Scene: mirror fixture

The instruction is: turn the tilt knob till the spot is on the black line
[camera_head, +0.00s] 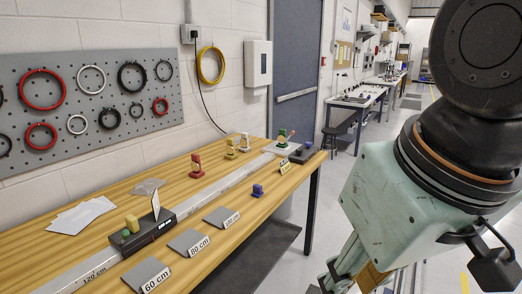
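At the rail's far end is a small green and red fixture (283,138). I cannot tell which small part is the tilt knob. No spot or black line can be made out. My gripper (345,272) hangs at the bottom edge, right of the bench and apart from it. It is partly cut off, so its fingertips and opening are unclear.
The bench (250,215) bears red (197,165), yellow (231,149) and white (245,142) mounts, a blue block (257,190), and grey plates with distance labels (147,275). Paper sheets (82,215) lie at left. A pegboard (90,105) with rings hangs behind. Floor is open beyond the bench's right end.

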